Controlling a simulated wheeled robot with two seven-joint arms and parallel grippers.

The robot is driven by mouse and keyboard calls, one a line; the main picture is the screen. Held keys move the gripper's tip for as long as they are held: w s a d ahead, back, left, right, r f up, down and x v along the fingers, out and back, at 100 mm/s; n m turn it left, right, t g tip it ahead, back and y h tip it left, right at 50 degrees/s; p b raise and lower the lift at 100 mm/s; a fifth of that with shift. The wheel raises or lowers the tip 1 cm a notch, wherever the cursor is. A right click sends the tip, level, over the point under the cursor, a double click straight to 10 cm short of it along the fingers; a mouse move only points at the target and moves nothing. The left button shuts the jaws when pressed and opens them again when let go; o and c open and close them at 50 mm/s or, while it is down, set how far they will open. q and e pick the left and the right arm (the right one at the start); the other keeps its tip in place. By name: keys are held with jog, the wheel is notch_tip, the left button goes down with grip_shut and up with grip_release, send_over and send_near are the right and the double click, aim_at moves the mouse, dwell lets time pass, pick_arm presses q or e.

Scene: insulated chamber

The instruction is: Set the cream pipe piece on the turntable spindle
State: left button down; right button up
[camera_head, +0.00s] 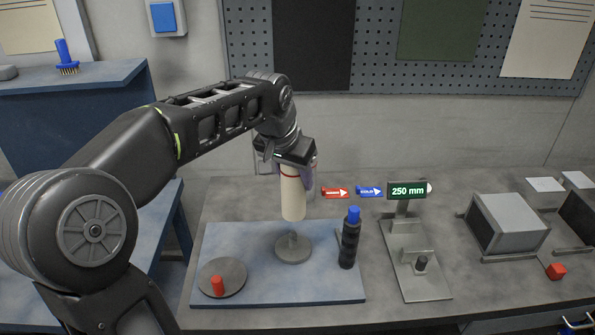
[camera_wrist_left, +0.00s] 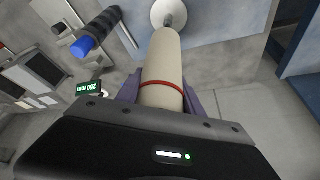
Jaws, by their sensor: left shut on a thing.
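The cream pipe piece (camera_head: 292,198) has a red ring and hangs upright in my left gripper (camera_head: 297,172). The pipe also shows in the left wrist view (camera_wrist_left: 164,62), between the purple fingers of the gripper (camera_wrist_left: 163,95), which is shut on it. The turntable spindle (camera_head: 292,243) is a grey round base with a short post on the blue board. The pipe's lower end is above the spindle in the head view, close to it; whether they touch is hard to tell. The spindle's disc (camera_wrist_left: 172,12) shows beyond the pipe's end in the wrist view. My right gripper is not in view.
A blue board (camera_head: 325,288) carries a grey disc (camera_head: 222,278) with a red peg and a dark cylinder with a blue cap (camera_head: 349,240). To the right stand a gauge with a 250 mm sign (camera_head: 406,191), a grey box (camera_head: 509,224) and a red block (camera_head: 556,271).

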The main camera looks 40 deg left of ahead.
aim_at(294, 215)
pick_arm(q)
jog(key=shift+s+d+f, duration=0.15)
jog(key=shift+s+d, duration=0.1)
jog(key=shift+s, duration=0.1)
jog(key=shift+w+a+f, duration=0.1)
jog(key=shift+a+f, duration=0.05)
jog(key=shift+a, duration=0.2)
jog(key=shift+d, duration=0.1)
jog(key=shift+f, duration=0.1)
jog(key=shift+f+b, duration=3.95)
jog(key=shift+f, duration=1.05)
jog(key=shift+f, duration=0.2)
